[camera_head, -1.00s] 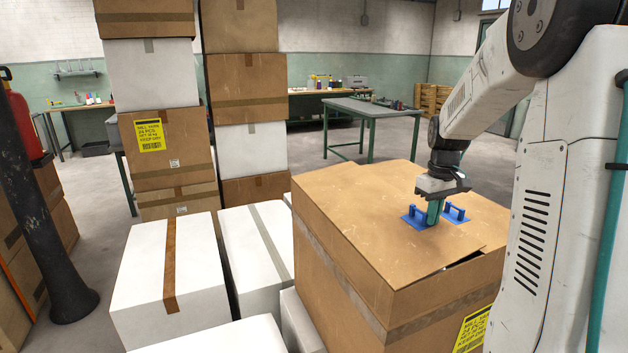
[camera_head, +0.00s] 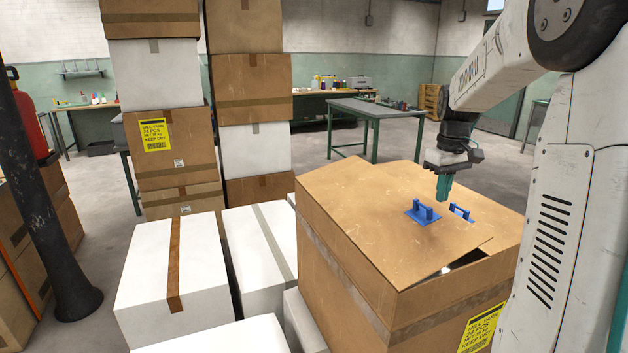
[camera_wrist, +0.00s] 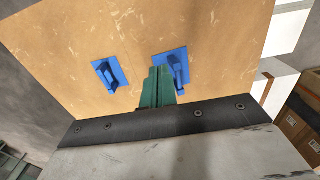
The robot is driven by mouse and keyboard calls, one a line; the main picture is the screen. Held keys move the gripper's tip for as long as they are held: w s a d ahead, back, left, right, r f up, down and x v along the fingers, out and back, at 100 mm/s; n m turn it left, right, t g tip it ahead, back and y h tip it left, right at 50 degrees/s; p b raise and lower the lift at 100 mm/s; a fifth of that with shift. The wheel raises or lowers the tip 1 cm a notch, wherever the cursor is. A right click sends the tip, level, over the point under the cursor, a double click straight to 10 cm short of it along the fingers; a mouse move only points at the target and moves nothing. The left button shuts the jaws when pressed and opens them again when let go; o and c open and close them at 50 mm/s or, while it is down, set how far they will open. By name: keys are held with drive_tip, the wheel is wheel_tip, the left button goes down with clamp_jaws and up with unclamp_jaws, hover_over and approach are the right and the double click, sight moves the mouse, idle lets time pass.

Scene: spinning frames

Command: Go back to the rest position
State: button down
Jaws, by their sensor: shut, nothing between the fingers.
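My gripper (camera_head: 444,187) is shut, its green fingers together and empty. It hangs a little above the top of the large cardboard box (camera_head: 370,215), near two blue handles. One blue handle (camera_head: 423,212) on a square plate stands just below and left of the fingertips. The other blue handle (camera_head: 461,212) is to the right. In the wrist view the closed fingers (camera_wrist: 158,85) point toward the box top, beside the blue handle (camera_wrist: 177,70), with the other handle (camera_wrist: 109,76) to the left.
White boxes (camera_head: 172,265) stand left of the large box, with tall box stacks (camera_head: 165,150) behind. A dark post (camera_head: 52,210) and a red cylinder (camera_head: 28,125) are at far left. A green table (camera_head: 370,108) stands behind. Open floor (camera_head: 400,150) lies between it and the box.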

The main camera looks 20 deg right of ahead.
sight(438, 229)
drive_tip(key=s+a+f+m, duration=0.2)
drive_tip(key=shift+s+a+g, duration=0.15)
drive_tip(key=shift+s+g, duration=0.15)
drive_tip(key=shift+s, duration=0.1)
drive_tip(key=s+a+r+n+t, duration=0.1)
drive_tip(key=s+a, duration=0.9)
drive_tip(key=a, duration=0.3)
drive_tip(key=s+a+r+n+t, duration=0.1)
drive_tip(key=s+a, duration=1)
drive_tip(key=a, duration=0.2)
drive_tip(key=shift+a, duration=0.25)
drive_tip(key=shift+s+r, duration=0.1)
